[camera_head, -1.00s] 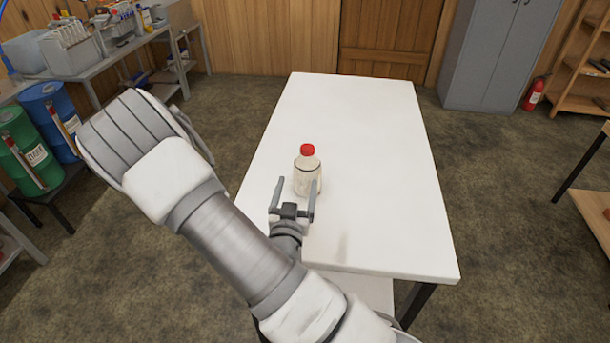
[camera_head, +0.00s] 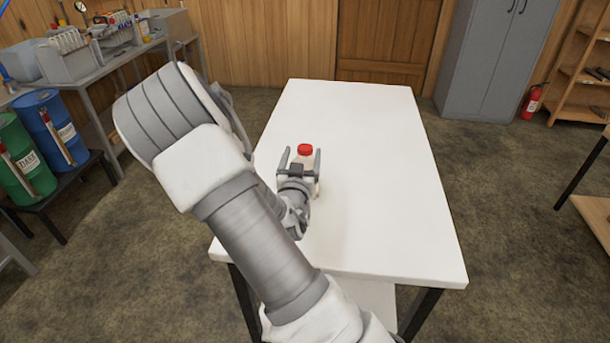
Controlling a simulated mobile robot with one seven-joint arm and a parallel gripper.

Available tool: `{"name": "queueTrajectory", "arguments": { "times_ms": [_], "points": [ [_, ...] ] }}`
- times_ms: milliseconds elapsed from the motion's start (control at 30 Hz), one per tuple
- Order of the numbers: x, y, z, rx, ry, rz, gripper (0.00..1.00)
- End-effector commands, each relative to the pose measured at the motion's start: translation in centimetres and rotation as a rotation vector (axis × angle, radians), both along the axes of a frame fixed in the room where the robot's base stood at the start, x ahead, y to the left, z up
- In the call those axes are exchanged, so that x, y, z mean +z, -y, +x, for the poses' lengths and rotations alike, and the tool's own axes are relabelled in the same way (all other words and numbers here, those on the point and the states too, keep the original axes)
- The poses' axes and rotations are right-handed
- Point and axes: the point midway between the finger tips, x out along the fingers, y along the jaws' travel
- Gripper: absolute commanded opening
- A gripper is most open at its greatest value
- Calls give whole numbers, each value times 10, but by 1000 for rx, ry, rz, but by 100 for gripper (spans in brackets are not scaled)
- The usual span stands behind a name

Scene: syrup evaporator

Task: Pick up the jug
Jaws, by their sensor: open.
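The jug (camera_head: 304,156) is a small pale bottle with a red cap. It stands upright on the white table (camera_head: 380,190), left of the table's middle. My gripper (camera_head: 301,160) is open, with one finger on the left and one on the right of the jug's upper part in the picture. I cannot tell whether the fingers touch it. The gripper's palm and wrist hide most of the jug's body.
The rest of the tabletop is bare. Green (camera_head: 22,158) and blue (camera_head: 50,130) drums stand on a low stand at left, below a bench with equipment. A grey cabinet (camera_head: 487,60) and a fire extinguisher (camera_head: 531,102) are at the back right.

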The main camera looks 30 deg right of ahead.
Motion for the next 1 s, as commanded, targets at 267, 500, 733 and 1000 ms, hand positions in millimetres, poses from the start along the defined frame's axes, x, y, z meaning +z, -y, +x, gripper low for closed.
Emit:
{"name": "queueTrajectory", "arguments": {
  "times_ms": [267, 500, 733, 1000],
  "points": [
    [3, 25, 30, 0, 2, -1, 82],
    [2, 31, 40, 0, 0, 0, 82],
    [2, 31, 39, 0, 0, 0, 66],
    [2, 31, 39, 0, 0, 0, 17]
  ]
}}
